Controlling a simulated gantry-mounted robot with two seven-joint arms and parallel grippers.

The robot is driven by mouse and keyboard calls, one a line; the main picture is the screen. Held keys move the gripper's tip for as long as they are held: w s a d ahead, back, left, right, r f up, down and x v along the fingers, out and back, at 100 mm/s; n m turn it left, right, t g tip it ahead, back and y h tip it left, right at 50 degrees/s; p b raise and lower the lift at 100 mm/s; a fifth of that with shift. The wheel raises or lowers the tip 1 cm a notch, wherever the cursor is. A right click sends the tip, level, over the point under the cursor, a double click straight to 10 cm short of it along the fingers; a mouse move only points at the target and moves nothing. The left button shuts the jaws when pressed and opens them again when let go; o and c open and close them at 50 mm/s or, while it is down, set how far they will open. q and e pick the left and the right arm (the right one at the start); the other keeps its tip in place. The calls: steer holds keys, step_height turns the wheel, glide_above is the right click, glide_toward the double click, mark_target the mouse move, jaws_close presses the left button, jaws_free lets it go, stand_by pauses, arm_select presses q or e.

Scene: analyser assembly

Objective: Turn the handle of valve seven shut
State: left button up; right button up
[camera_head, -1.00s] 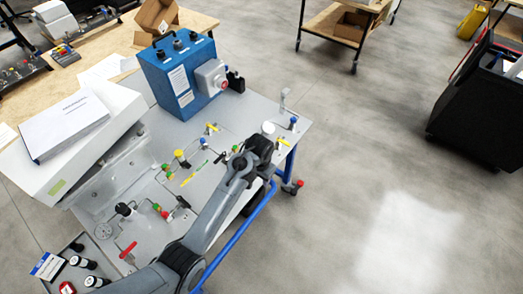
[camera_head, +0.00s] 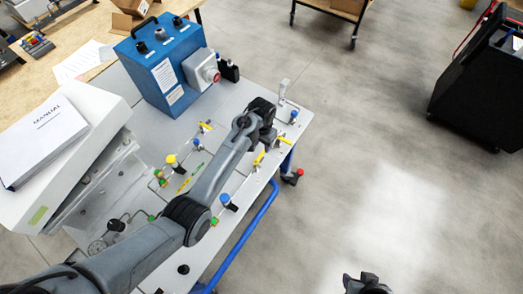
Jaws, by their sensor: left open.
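Several small valves with coloured handles stand on the grey panel (camera_head: 225,105). I cannot read any number, so I cannot tell which is valve seven. One yellow handle (camera_head: 259,158) lies just below my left gripper (camera_head: 265,118), and another yellow handle (camera_head: 286,141) lies to its right. A third yellow handle (camera_head: 205,126) is to the left, near the blue box. My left gripper is open, over the panel's right part; its fingertips are partly hidden, and I see nothing held. My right gripper (camera_head: 366,284) shows only partly at the bottom edge, away from the panel.
A blue box (camera_head: 160,65) stands at the panel's back. A white case with a manual (camera_head: 45,140) is at the left. A blue-capped fitting (camera_head: 226,200) stands beside my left arm. A black cart (camera_head: 475,85) is at the right; the floor between is clear.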

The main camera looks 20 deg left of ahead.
mark_target(262, 154)
arm_select(q)
steer(key=shift+w+a+f+b, duration=0.1)
steer(key=shift+f+b, duration=0.4)
steer(key=shift+f, duration=2.85)
steer(key=shift+c, duration=0.4)
jaws_close()
